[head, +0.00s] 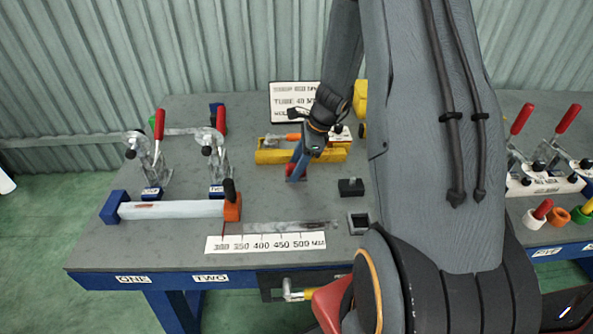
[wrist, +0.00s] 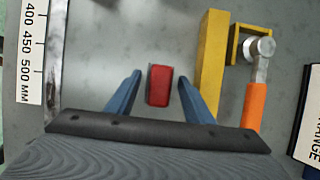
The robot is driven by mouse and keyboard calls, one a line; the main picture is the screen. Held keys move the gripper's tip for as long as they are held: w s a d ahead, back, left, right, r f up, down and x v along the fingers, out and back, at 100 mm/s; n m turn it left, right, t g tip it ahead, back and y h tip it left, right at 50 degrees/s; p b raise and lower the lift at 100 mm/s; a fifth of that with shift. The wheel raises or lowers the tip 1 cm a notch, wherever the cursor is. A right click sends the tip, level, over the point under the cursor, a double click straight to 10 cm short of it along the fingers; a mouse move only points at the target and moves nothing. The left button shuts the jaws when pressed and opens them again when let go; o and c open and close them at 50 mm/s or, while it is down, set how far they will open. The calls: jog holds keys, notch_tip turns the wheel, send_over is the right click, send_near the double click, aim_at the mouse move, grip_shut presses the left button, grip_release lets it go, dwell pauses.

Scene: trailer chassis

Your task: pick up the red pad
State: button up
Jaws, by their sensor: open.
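The red pad (wrist: 160,85) is a small red block lying on the grey table top, in the middle of the wrist view. My gripper (wrist: 160,88) is open, with one blue finger on each side of the pad. There is a gap between each finger and the pad, wider on the left. In the head view my gripper (head: 297,172) points down at the table. Only a little of the red pad shows there behind the fingers.
A yellow holder (wrist: 208,65) with an orange-handled tool (wrist: 255,104) stands close right of my right finger. A ruler strip (head: 266,244) and toggle clamps (head: 217,165) are to the left.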

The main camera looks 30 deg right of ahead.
jog(key=c, duration=1)
jog(key=shift+o, duration=0.2)
jog(key=shift+r, duration=0.1)
notch_tip(320, 180, up, 10)
jog(key=shift+f+b, duration=0.1)
jog(key=shift+b, duration=0.8)
jog(key=o, duration=0.3)
jog(key=shift+c, duration=0.5)
